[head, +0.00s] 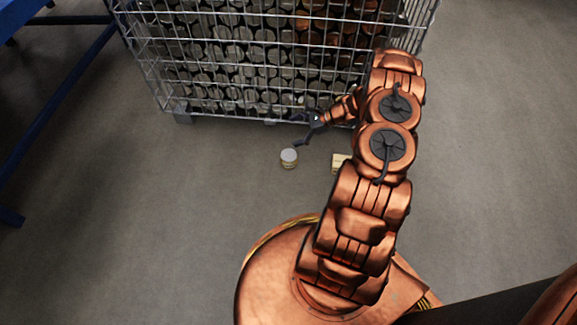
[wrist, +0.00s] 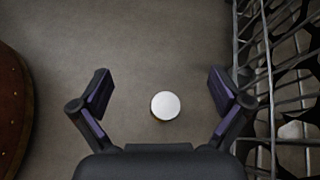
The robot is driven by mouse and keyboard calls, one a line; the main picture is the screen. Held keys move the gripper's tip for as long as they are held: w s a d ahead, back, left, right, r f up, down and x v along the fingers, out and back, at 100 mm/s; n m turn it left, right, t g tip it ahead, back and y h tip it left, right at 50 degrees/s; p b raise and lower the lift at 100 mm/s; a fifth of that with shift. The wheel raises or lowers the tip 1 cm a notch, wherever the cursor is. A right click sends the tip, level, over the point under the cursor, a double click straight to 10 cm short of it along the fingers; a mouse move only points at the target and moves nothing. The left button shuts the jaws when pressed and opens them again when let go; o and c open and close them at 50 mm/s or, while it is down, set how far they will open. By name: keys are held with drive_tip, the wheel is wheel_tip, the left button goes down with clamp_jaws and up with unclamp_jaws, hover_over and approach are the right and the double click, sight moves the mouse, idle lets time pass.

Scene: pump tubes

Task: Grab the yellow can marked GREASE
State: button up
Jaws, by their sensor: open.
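A small can (head: 289,158) with a pale round top and a yellowish side stands upright on the grey floor in the head view. In the wrist view, a white round can top (wrist: 165,105) shows between the finger bases, seen from above. No marking is readable on it. My gripper (head: 303,130) is open and empty, just beyond and slightly right of the can in the head view. In the wrist view, its two dark fingers (wrist: 160,80) are spread to either side of the can top, not touching it.
A pale yellow boxy item (head: 340,162) lies on the floor, partly hidden by my arm. A blue frame (head: 75,75) stands left. Floor left of the can is clear.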

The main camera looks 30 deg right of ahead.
sight(294, 156)
drive_tip(key=d+f+m+t+b, duration=0.1)
drive_tip(key=f+b, duration=0.1)
drive_tip(key=f, duration=0.3)
drive_tip(key=s+d+f+m+t+b, duration=0.1)
drive_tip(key=d+f+m+b, duration=0.1)
drive_tip(key=f, duration=0.4)
drive_tip(key=d+f+m+t+h+b, duration=0.1)
drive_tip(key=d+f+b, duration=0.1)
drive_tip(key=f, duration=0.4)
drive_tip(key=shift+s+f+m+t, duration=0.1)
drive_tip(key=shift+s+m+t, duration=0.1)
drive_tip(key=shift+m+t, duration=0.2)
drive_tip(key=shift+b+x, duration=0.7)
drive_tip(key=shift+x, duration=0.7)
drive_tip(key=shift+w+a+f+b, duration=0.7)
drive_tip(key=shift+a+f+b, duration=0.25)
drive_tip(key=shift+b, duration=0.25)
drive_tip(key=shift+b+x, duration=0.4)
drive_tip(key=shift+x, duration=0.6)
drive_tip(key=shift+w+r, duration=0.1)
drive_tip(key=shift+c, duration=0.2)
drive_tip(key=c, duration=1.3)
